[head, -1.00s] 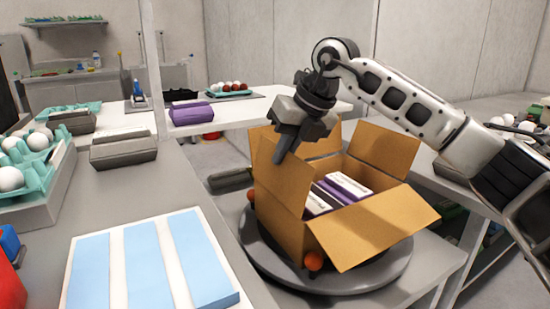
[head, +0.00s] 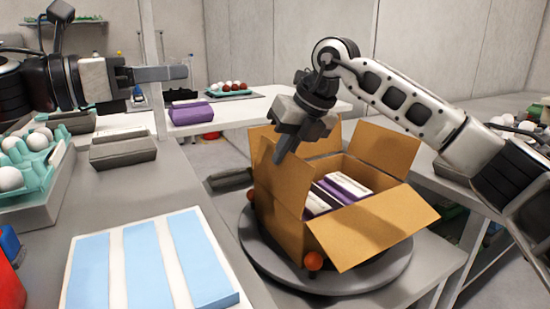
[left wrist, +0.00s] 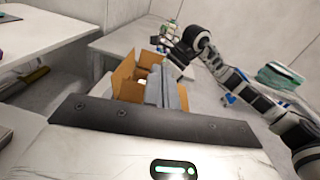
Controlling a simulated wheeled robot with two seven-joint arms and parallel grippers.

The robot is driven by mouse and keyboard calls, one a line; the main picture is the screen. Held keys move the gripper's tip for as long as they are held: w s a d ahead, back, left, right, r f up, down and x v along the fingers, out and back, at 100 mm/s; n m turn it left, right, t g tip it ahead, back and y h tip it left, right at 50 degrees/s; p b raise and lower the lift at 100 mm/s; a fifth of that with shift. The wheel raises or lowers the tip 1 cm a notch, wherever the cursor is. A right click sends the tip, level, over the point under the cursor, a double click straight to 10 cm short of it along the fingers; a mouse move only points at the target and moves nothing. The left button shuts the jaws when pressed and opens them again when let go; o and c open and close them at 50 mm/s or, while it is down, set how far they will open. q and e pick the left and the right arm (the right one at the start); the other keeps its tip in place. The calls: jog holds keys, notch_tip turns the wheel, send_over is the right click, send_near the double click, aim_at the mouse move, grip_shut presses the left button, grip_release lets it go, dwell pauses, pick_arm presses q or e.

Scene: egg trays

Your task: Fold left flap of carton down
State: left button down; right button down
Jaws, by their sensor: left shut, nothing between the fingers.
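The brown carton (head: 280,218) stands open on a round grey turntable (head: 350,283), with purple and white egg boxes (head: 335,193) inside. Its left flap (head: 283,180) stands up, and its front-right flap (head: 385,235) slopes outward. My right gripper (head: 283,150) is at the top of the left flap, overlapping it in the head view; contact and jaw opening are unclear. My left gripper (head: 160,73) is shut and empty at the upper left, well away from the carton. In the left wrist view its fingers (left wrist: 166,90) partly cover the carton (left wrist: 128,82).
A blue-and-white panel (head: 150,265) lies on the near table. Egg trays (head: 35,165) stand at the left, and a purple egg box (head: 190,113) is on the back shelf.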

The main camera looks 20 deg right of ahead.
pick_arm(q)
notch_tip(320, 180, down, 11)
jog(key=s+d+m+g+y, duration=0.2)
jog(key=s+d+y, duration=0.1)
send_near(290, 159)
jog(key=x, duration=0.7)
jog(key=shift+a, duration=0.1)
